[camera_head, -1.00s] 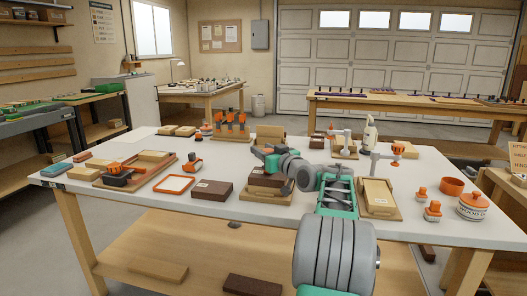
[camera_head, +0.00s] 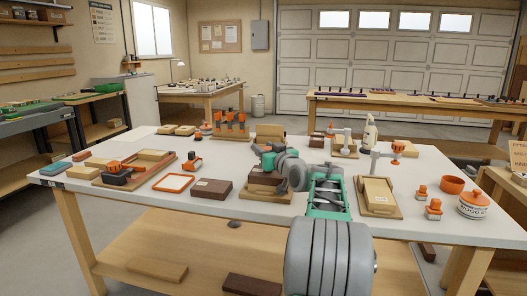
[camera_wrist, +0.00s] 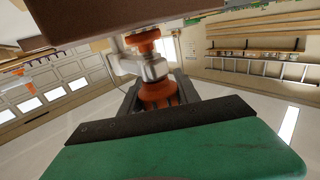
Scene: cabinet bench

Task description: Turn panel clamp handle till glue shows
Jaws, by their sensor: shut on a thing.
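My gripper (camera_wrist: 158,92) is closed around the orange clamp handle (camera_wrist: 158,90), with dark fingers on both sides in the wrist view. A metal clamp part (camera_wrist: 152,66) is just beyond the handle, with another orange piece (camera_wrist: 142,40) above it. The dark brown panel (camera_wrist: 100,15) fills the upper part of that view. In the head view the dark panel stack (camera_head: 262,185) sits on a light wood board (camera_head: 262,197). My gripper is at this stack, and my arm hides the handle there. No glue bead can be made out.
A dark block (camera_head: 211,189) and an orange frame (camera_head: 173,183) lie to the left. A glue jar (camera_head: 473,204) and small orange-capped bottles (camera_head: 433,208) are near the right edge.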

